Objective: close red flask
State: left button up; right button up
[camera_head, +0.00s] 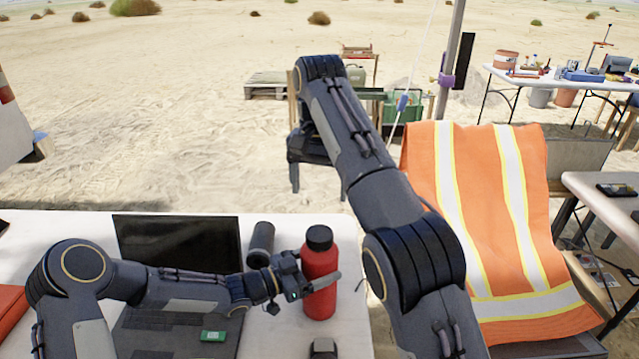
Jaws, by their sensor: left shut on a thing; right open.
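The red flask (319,262) stands upright on the white table, right of the laptop. A black cap (319,237) sits at its top; I cannot tell how tightly it is seated. My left gripper (318,280) comes in from the left and is shut on the flask at mid-body, with one finger across its front. My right arm rises on the right and bends over at the top. My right gripper (319,180) hangs above and beyond the flask with its fingers apart, pointing down, empty and clear of the cap.
An open laptop (180,240) lies left of the flask, with a small green item (213,336) on it. A small dark object (323,347) lies at the front. An orange vest (470,200) drapes over a chair at right.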

aim_at(302, 270)
pick_arm(q)
jog(key=o, duration=1.9)
jog(key=shift+s+a+f, duration=0.1)
jog(key=shift+s+a, duration=0.1)
jog(key=shift+a, duration=0.3)
jog(key=b+v, duration=0.1)
jog(key=v, duration=0.5)
jog(key=shift+s+a, duration=0.2)
jog(key=shift+a, duration=0.15)
